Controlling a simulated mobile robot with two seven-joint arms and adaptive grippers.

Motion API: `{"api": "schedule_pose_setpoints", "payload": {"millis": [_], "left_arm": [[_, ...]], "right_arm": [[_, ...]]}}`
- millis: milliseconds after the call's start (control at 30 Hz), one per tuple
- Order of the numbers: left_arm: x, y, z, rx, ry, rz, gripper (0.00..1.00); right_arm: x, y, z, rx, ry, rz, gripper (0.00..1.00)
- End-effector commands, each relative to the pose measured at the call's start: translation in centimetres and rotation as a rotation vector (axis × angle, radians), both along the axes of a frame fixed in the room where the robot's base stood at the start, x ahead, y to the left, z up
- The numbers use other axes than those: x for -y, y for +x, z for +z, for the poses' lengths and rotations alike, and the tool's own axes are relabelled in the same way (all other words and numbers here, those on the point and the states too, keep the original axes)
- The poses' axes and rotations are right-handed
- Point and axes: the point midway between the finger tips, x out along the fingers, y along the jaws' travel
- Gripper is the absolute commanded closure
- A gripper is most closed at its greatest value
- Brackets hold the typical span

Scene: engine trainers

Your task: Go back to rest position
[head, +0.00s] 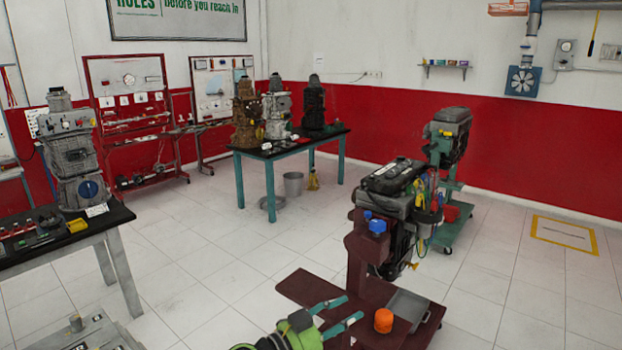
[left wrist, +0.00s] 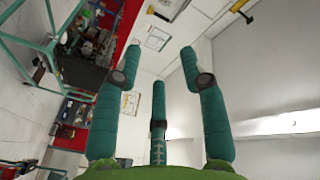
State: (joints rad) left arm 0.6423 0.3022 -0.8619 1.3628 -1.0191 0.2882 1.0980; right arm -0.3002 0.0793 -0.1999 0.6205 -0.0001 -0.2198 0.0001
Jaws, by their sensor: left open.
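My left gripper (head: 336,314) shows at the bottom middle of the head view, with a green body and teal fingers. Its fingers are spread apart and hold nothing. In the left wrist view the fingers of the left gripper (left wrist: 160,75) stand open with only wall and room behind them. In the head view the fingertips appear in front of the dark red base of an engine stand (head: 310,293); I cannot tell how far apart they are. My right gripper is in neither view.
The stand carries an engine (head: 395,190), with an orange cap-like object (head: 383,320) and a grey tray (head: 408,305) on its base. A second engine stand (head: 447,185) is behind. A workbench (head: 115,214) stands left, a table (head: 290,145) at the back.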

Motion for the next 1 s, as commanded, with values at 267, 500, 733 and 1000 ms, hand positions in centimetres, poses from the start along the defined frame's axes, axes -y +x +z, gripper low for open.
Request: {"api": "schedule_pose_setpoints", "payload": {"millis": [267, 500, 733, 1000], "left_arm": [[-9.3, -1.6, -1.4, -0.201, -0.280, 0.595, 0.58], [-19.1, -9.2, -9.8, -0.601, -0.193, 1.003, 0.58], [-23.7, -19.8, -15.6, -0.973, 0.007, 1.136, 0.58], [-25.4, -28.5, -17.6, -1.221, 0.178, 1.127, 0.58]], "right_arm": [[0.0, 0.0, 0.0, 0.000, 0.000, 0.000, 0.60], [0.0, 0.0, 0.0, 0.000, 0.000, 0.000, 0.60], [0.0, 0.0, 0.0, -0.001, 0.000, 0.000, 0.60], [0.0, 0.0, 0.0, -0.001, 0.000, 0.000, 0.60]]}}
